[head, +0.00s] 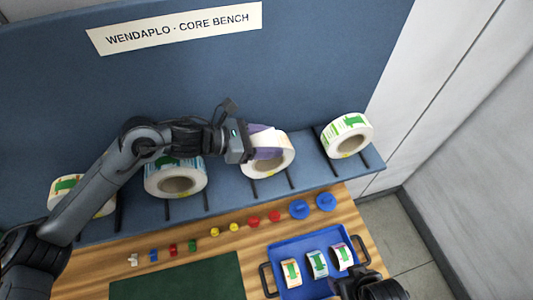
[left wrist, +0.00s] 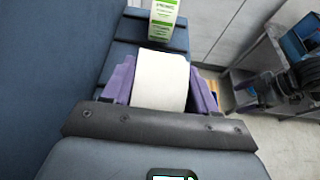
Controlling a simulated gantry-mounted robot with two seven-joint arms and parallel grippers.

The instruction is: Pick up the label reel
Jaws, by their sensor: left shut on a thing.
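A white label reel (head: 286,150) is at the blue shelf, second from the right in the head view. My left gripper (head: 264,142) is shut on it, with purple fingers on its sides. In the left wrist view the reel's blank white outer face (left wrist: 160,80) sits between the two purple fingers (left wrist: 162,92). I cannot tell if the reel still touches its rack bars. My right gripper (head: 362,284) shows only in part at the bottom edge of the head view, over the blue tray's near edge. Its fingers are not clear.
Other reels stand on the shelf: a green-printed one (head: 347,135) at right, a blue-printed one (head: 176,178) and an orange-green one (head: 82,196) at left. On the wooden bench are a blue tray (head: 283,245) with three small rolls, coloured pegs and a green mat (head: 178,280).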

